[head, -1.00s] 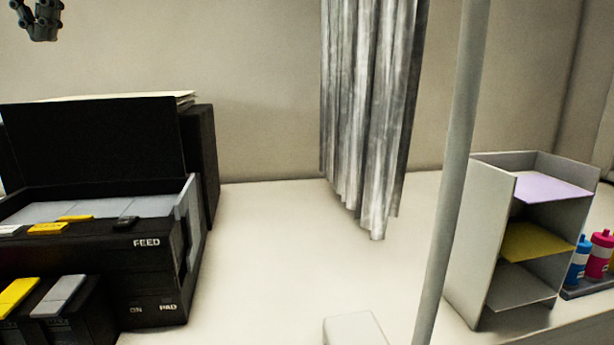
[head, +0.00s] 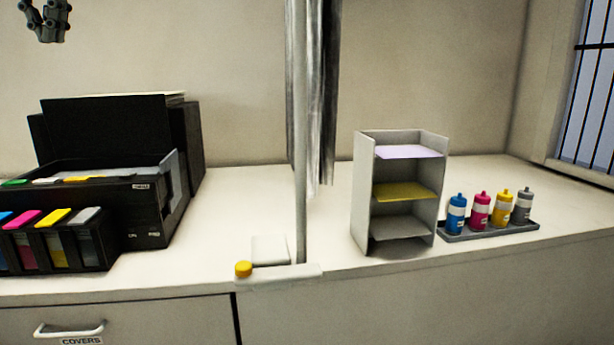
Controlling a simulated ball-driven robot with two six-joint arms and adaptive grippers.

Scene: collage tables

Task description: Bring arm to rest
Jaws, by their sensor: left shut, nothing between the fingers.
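My left gripper (head: 46,20) hangs in the upper left corner of the head view, its fingers pointing down. It is shut with nothing in it. It is in front of the wall, above the black printer (head: 105,125), and touches nothing that I can see. The upper part of the arm is cut off by the top edge of the picture. My right gripper and right arm are not in view.
A grey pole (head: 300,150) rises from the counter edge, with a grey curtain (head: 323,100) behind it. A paper shelf (head: 363,200) and a tray (head: 487,231) of several ink bottles stand right.

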